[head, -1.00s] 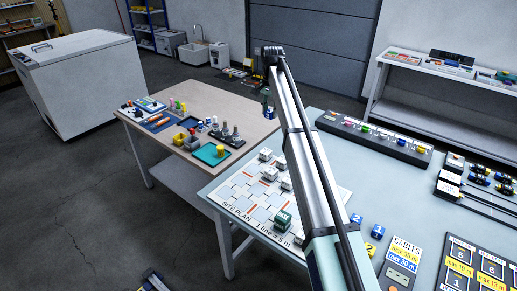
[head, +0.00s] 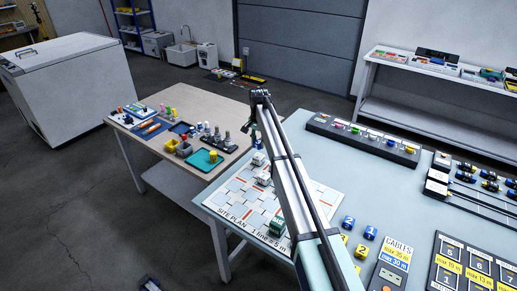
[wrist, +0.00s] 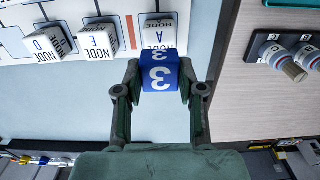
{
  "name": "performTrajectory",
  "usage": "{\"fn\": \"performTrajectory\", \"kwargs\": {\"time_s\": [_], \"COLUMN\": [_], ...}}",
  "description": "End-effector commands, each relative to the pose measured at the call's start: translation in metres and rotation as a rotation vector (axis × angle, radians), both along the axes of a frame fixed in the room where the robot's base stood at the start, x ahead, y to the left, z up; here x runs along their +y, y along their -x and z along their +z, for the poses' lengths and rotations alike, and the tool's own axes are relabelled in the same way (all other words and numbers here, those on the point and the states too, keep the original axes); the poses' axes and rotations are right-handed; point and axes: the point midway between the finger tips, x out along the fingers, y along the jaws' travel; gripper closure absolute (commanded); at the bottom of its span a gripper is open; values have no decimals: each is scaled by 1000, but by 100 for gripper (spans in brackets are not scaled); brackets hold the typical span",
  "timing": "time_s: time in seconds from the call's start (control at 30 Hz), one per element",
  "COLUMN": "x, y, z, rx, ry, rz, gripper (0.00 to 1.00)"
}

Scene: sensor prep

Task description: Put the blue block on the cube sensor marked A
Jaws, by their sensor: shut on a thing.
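My gripper (wrist: 159,72) is shut on a blue block (wrist: 160,77) with a white 3, one finger at each side. The white cube sensor marked NODE A (wrist: 160,36) is just beyond the block in the wrist view. The block overlaps its near edge there, and I cannot tell whether they touch. The cubes marked E (wrist: 97,38) and D (wrist: 45,42) stand to its left.
A dark green block (head: 277,225) sits on the plan's near part. Blue number blocks (head: 370,233) and yellow ones (head: 361,251) stand right of my arm. A wooden side table (head: 222,107) holds trays.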

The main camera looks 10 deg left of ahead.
Motion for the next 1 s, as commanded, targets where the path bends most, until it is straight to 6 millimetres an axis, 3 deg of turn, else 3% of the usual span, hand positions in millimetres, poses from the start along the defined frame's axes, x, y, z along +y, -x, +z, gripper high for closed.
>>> {"fn": "performTrajectory", "kwargs": {"time_s": [0.23,0.5,0.9,0.93,0.97,1.0], "x": [0,0,0,0,0,0], "y": [0,0,0,0,0,0], "z": [-15,-46,-52,-51,-51,-51], "rx": [0,0,-1,-1,-1,-1], "ry": [0,0,0,0,0,0], "rz": [0,0,0,0,0,0], "gripper": [88,88,88,51,40,36]}}
